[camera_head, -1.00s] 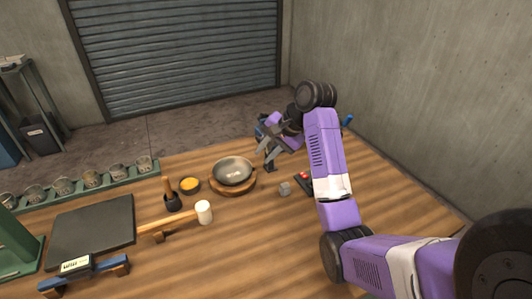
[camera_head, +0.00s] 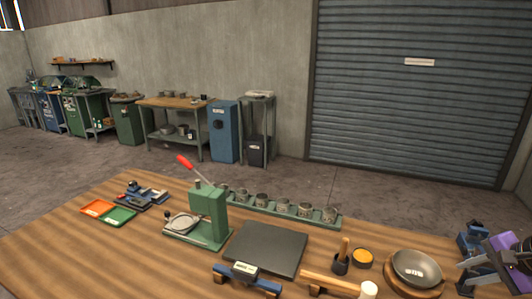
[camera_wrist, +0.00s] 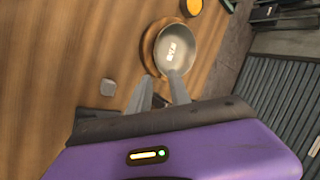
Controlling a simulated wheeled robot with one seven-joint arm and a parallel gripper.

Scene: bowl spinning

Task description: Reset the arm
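My gripper (camera_head: 470,272) shows at the right edge of the head view, just right of the metal bowl (camera_head: 416,265). The rest of my arm is mostly cut off there. The bowl is grey with a pale mark inside and sits on a round wooden base (camera_head: 390,279). In the wrist view, my gripper's two fingers (camera_wrist: 160,80) stand apart with nothing between them. The bowl (camera_wrist: 177,46) and the wooden base (camera_wrist: 148,45) lie beyond the fingertips, apart from them.
A mallet (camera_head: 335,285), a dark mortar-like cup (camera_head: 341,264) and a yellow-filled dish (camera_head: 363,258) stand left of the bowl. A dark plate (camera_head: 265,250) and a green press (camera_head: 208,215) are farther left. A small grey block (camera_wrist: 108,87) lies near the gripper.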

